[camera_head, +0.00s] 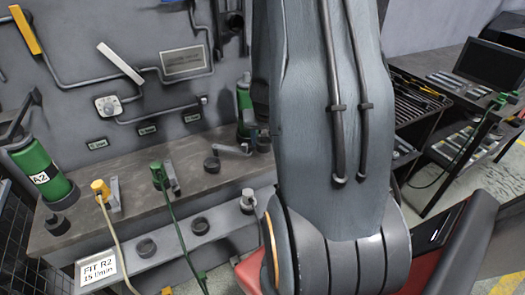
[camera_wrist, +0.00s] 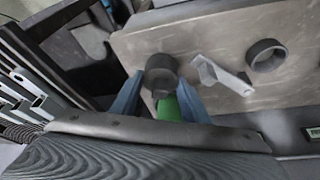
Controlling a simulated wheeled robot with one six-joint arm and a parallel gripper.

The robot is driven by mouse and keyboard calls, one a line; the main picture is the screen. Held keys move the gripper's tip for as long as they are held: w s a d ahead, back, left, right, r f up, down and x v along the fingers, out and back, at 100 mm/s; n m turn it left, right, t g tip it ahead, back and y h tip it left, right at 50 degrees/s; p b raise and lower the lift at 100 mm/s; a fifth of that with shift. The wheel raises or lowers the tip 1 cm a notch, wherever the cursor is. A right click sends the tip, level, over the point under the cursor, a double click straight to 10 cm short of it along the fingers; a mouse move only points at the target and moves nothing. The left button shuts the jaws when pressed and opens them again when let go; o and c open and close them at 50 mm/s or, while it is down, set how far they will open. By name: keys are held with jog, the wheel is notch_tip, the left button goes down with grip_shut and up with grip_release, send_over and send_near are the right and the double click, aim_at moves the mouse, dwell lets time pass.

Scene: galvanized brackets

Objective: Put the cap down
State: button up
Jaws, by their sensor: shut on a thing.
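In the wrist view, my gripper (camera_wrist: 158,92) has its two blue fingers on either side of a dark round cap (camera_wrist: 160,70), and it is shut on it. A green piece (camera_wrist: 168,108) shows between the fingers below the cap; I cannot tell whether the two are joined. The cap appears over or close to the edge of the brown-grey bench top (camera_wrist: 200,45); contact is unclear. In the head view my arm hides the gripper. A green cylinder (camera_head: 243,95) is partly visible at the arm's left side.
A pale bracket (camera_wrist: 220,75) and a dark ring (camera_wrist: 267,55) lie on the bench beside the cap. In the head view a green A2 bottle (camera_head: 43,170) stands at the left, and a yellow fitting (camera_head: 99,188) and green fitting (camera_head: 158,175) have hoses. A dark cart (camera_head: 415,105) is at the right.

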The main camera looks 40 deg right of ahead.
aim_at(264, 143)
jog(key=shift+f+b, duration=1.45)
jog(key=shift+f, duration=0.35)
jog(key=shift+f, duration=0.2)
jog(key=o, duration=0.7)
jog(key=shift+o, duration=0.2)
jog(key=shift+r, duration=0.15)
jog(key=p+v, duration=0.9)
jog(key=v, duration=0.3)
jog(key=w+a+r+n+y, duration=0.1)
jog(key=a+r+n+y, duration=0.3)
jog(key=a, duration=1)
jog(key=s+a+r+n+g, duration=0.1)
jog(key=s+a+r, duration=0.1)
jog(key=a, duration=0.3)
jog(key=s+a+r+n+h, duration=0.1)
jog(key=s+a+r+n, duration=0.1)
jog(key=a, duration=0.4)
jog(key=shift+s+a+r+g, duration=0.35)
jog(key=shift+s+r+g, duration=0.1)
jog(key=shift+s, duration=0.75)
